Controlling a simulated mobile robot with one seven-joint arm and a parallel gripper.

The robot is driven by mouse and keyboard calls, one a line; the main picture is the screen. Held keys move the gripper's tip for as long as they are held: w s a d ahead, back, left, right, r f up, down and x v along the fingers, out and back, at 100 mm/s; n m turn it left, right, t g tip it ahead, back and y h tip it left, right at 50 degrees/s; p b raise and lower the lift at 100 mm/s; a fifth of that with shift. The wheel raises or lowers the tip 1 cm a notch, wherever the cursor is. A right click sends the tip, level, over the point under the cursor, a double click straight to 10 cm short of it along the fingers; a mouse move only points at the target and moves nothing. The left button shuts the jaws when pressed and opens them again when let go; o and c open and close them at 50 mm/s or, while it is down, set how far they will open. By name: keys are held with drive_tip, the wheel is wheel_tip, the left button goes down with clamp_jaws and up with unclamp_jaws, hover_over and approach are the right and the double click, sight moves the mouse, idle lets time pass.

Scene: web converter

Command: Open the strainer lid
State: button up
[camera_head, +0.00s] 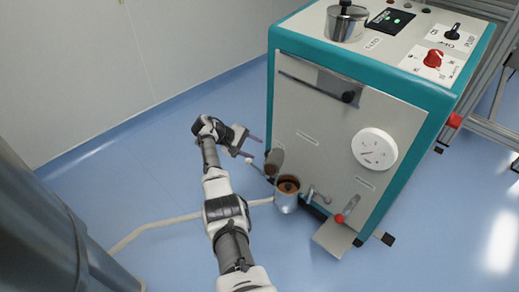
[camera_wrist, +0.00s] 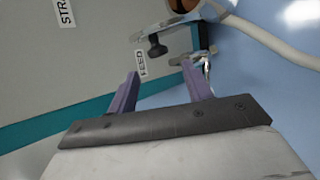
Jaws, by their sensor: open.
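A metal cup (camera_head: 286,202) with a brown inside and a dark centre stands low at the machine's front; I take it for the strainer. A grey-brown round piece (camera_head: 274,162) is just above its rim, perhaps the lid; I cannot tell whether it is hinged to the cup. In the wrist view a brown round part (camera_wrist: 182,5) is cut off by the top edge. My gripper (camera_head: 252,146) is open and empty, left of the machine's front and up-left of the round piece. Its purple fingers also show in the wrist view (camera_wrist: 160,70), with a black-handled valve (camera_wrist: 156,46) beyond them.
The teal-edged machine (camera_head: 318,107) carries a dial gauge (camera_head: 375,149), a red-knobbed lever (camera_head: 346,210) and a black-knobbed bar (camera_head: 315,86). A lidded metal pot (camera_head: 346,24) sits on top. A pale hose (camera_head: 160,224) runs over the floor.

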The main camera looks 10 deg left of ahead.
drive_tip(key=v, duration=0.9)
drive_tip(key=shift+a+p, duration=0.2)
drive_tip(key=shift+p, duration=0.15)
